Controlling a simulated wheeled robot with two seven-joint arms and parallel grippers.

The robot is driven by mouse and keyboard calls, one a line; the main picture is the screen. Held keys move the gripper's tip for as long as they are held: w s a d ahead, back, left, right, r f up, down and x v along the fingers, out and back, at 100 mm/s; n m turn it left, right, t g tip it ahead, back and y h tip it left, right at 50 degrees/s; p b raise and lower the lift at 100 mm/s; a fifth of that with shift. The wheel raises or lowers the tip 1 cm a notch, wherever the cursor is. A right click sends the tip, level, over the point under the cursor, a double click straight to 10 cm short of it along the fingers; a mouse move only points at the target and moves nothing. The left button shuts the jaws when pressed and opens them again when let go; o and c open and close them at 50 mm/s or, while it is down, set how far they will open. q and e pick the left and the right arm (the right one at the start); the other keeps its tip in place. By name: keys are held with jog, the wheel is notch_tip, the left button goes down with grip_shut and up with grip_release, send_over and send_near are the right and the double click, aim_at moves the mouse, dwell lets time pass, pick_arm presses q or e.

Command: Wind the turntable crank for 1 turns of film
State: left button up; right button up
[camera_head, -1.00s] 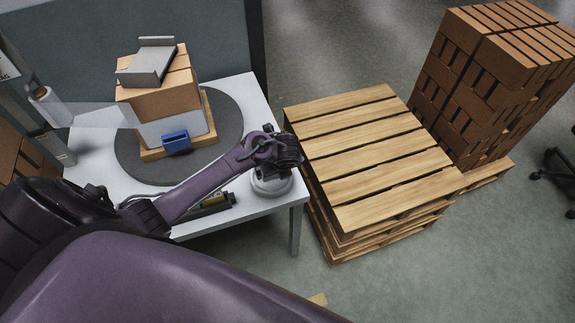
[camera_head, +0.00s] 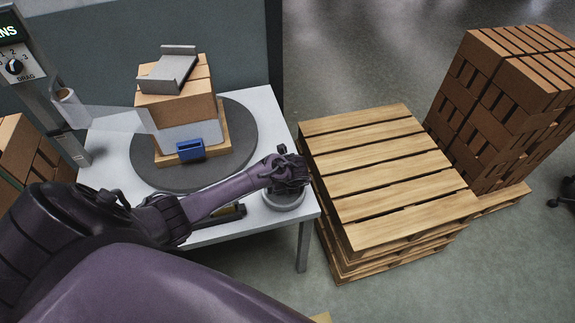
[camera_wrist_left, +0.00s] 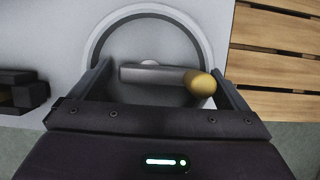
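The crank shows in the left wrist view as a grey bar (camera_wrist_left: 150,74) with a brass-coloured knob (camera_wrist_left: 199,83) on a round base (camera_wrist_left: 120,42). In the head view its base (camera_head: 284,203) stands at the table's front right corner. My left gripper (camera_head: 287,168) is over the crank from above; in the left wrist view its fingers (camera_wrist_left: 161,72) are spread, with the bar and knob between them, the knob nearer the right finger. Contact cannot be told. My right gripper is out of view.
A blue piece (camera_head: 190,150) sits on the load's front, a grey channel (camera_head: 168,72) on top. A dark tool (camera_head: 229,213) lies on the white table (camera_head: 262,104) beside the crank. Stacked pallets (camera_head: 385,180) stand close at right, bricks (camera_head: 500,105) behind them.

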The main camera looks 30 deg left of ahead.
pick_arm(q)
jog(key=c, duration=0.8)
jog(key=shift+n, duration=0.3)
